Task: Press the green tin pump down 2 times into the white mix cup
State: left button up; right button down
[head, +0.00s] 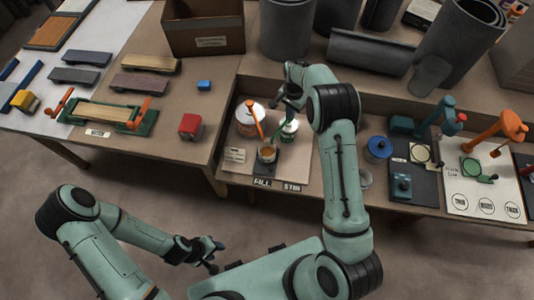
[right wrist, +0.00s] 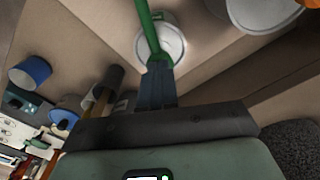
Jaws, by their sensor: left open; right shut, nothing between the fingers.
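The green tin (head: 288,131) stands on a pale board on the middle bench, with its green pump (right wrist: 148,30) rising from the white top (right wrist: 172,45) in the right wrist view. My right gripper (head: 287,101) is shut and empty, just above the green tin. In the right wrist view its fingertips (right wrist: 157,72) overlap the pump's green part; I cannot tell whether they touch. My left gripper (head: 214,252) is open and empty, low in front of the bench.
A tin with an orange pump (head: 248,122) stands left of the green tin. FILL and STIR labels (head: 276,184) are at the board's front. A blue-lidded tin (head: 378,149) stands to the right. Large grey cylinders (head: 288,25) stand behind.

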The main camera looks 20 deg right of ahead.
pick_arm(q)
jog(key=shift+w+r+p, duration=0.45)
jog(key=shift+w+r, duration=0.15)
pick_arm(e)
jog(key=shift+r, duration=1.4)
jog(key=shift+r+p, duration=0.45)
jog(key=shift+r, duration=0.9)
pick_arm(q)
jog(key=w+r+p, duration=0.1)
jog(key=w+r, duration=0.1)
jog(key=shift+w+r, duration=0.15)
jog(key=shift+w, duration=0.25)
pick_arm(e)
notch_tip(320, 180, up, 3)
jog(key=shift+r, duration=0.1)
pick_arm(q)
jog(key=shift+t, duration=0.3)
